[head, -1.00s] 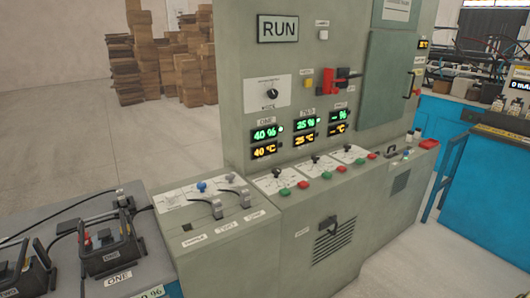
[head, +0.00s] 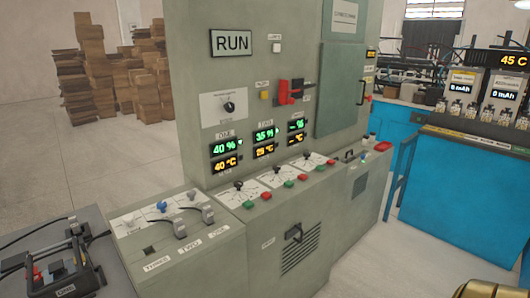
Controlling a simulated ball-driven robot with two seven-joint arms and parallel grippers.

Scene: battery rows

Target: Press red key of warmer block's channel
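The grey control cabinet (head: 345,205) stands in the middle of the head view. Its display ONE (head: 225,155) reads 40 % and 40 °C. Display TWO (head: 264,142) reads 35 % and what looks like 25 °C. The third display (head: 296,132) shows dashes. On the sloped ledge, green and red keys alternate: the nearest red key (head: 266,195), the middle red key (head: 303,176) and the far red key (head: 331,161). A black battery block (head: 62,265) labelled ONE is at the lower left.
A blue bench (head: 460,190) with a 45 C display is at the right. Stacked cartons (head: 90,80) are at the back left. Floor is clear between cabinet and bench.

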